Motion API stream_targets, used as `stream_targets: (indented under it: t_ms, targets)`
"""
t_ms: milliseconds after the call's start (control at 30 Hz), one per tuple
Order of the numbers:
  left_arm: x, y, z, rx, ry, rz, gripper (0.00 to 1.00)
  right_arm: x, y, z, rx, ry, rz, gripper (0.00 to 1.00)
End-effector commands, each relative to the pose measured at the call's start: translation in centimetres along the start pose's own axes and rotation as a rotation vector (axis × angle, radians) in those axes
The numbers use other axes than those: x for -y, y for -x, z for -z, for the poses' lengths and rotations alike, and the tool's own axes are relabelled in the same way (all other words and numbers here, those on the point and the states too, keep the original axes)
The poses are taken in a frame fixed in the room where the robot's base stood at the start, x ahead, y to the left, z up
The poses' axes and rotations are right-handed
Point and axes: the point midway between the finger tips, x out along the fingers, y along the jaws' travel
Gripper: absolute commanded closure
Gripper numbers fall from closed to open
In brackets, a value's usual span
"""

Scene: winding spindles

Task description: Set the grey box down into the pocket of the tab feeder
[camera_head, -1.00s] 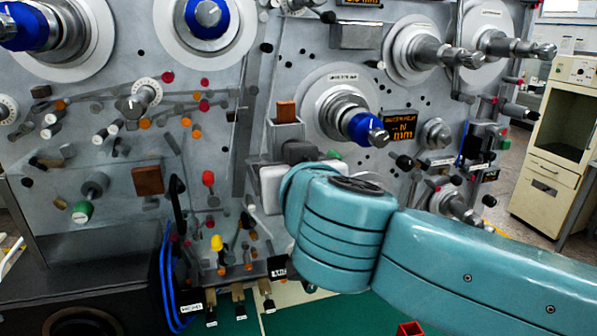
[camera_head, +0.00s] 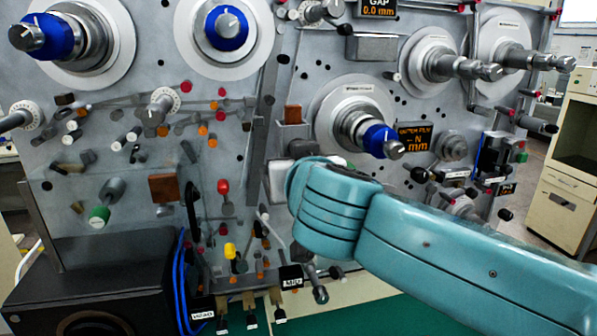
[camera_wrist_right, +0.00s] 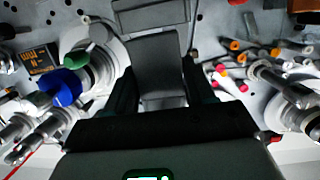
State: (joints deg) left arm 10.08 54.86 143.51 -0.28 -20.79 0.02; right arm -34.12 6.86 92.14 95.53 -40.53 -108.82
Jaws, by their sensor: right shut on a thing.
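The grey box (camera_wrist_right: 157,52) is between the dark fingers of my right gripper (camera_wrist_right: 157,75) in the right wrist view. The gripper is shut on it. A wider grey part (camera_wrist_right: 150,14) shows just beyond the box; whether they touch cannot be told. In the head view, a grey holder with a brown block in its top (camera_head: 292,138) stands on the panel left of a blue-tipped spindle; it looks like the tab feeder. My teal right wrist hides the gripper there. A pale block (camera_head: 279,182) shows beside the wrist; I cannot tell what it is. My left gripper is not in view.
The blue-tipped spindle (camera_head: 380,139) sticks out close to the right of the holder. Several coloured pins and knobs (camera_head: 163,108) stick out to the left. A black box (camera_head: 95,285) stands at lower left. A pale cabinet (camera_head: 568,170) stands far right.

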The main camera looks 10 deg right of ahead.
Motion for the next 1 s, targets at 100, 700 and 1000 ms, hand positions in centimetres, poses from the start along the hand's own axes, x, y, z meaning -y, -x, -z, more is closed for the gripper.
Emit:
stream_targets:
  t_ms: [100, 700, 1000]
  targets:
    - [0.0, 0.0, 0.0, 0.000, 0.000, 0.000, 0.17, 0.0, -1.1, 0.2, 0.000, -0.002, -0.002, 0.67]
    - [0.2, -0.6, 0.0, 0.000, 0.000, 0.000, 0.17, 0.1, -4.5, -0.6, -0.001, 0.000, 0.000, 0.67]
    - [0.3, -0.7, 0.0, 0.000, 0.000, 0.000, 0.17, 0.2, -4.5, -0.9, -0.001, -0.001, 0.000, 0.67]
